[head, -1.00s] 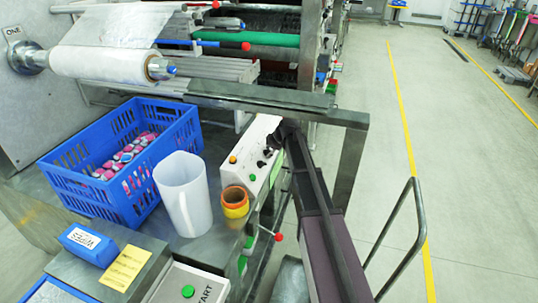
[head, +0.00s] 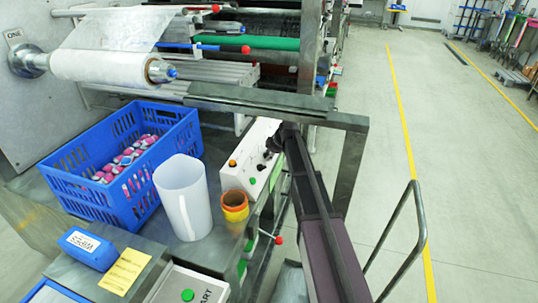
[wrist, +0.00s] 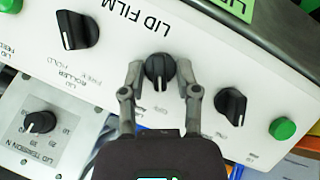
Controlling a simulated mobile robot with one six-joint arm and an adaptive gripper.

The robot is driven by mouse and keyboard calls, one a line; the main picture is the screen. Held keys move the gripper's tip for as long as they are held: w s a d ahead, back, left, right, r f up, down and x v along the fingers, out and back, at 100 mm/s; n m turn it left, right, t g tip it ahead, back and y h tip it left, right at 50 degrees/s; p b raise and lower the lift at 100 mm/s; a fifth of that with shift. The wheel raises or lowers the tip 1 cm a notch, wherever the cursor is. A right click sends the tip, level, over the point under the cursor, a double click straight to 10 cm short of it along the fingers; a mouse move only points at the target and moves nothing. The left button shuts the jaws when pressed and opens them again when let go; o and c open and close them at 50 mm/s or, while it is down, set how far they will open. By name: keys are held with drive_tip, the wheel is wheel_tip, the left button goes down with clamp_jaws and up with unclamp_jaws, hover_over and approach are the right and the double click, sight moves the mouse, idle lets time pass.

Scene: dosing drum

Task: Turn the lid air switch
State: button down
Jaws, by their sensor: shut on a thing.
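The lid control panel (wrist: 200,40) fills the wrist view, white with lettering shown upside down, including "LID FILM". A round black switch (wrist: 159,70) with a white pointer line sits in its middle. My gripper (wrist: 160,78) has one finger on each side of this switch and is shut on it. The switch's own name cannot be read; part of the lettering below it is covered by my gripper. In the head view my gripper (head: 281,135) is at the far right end of the white panel (head: 247,170), and hides the held switch.
Other black knobs (wrist: 77,31) (wrist: 231,105) and a green button (wrist: 282,128) flank the held switch. Open floor (head: 470,170) lies right.

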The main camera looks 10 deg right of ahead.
drive_tip(key=m+g, duration=0.1)
drive_tip(key=m, duration=0.1)
drive_tip(key=m+g, duration=0.1)
drive_tip(key=m, duration=0.1)
drive_tip(key=shift+w+d+g+y+p, duration=0.1)
drive_tip(key=shift+w+g+y+p, duration=0.05)
drive_tip(key=shift+g+y+p, duration=0.25)
drive_tip(key=m+g+y, duration=0.1)
drive_tip(key=m, duration=0.2)
drive_tip(key=shift+d+m+g+y+b, duration=0.1)
drive_tip(key=shift+m+g+y+b, duration=0.45)
drive_tip(key=shift+m, duration=0.45)
drive_tip(key=c, duration=0.7)
unclamp_jaws()
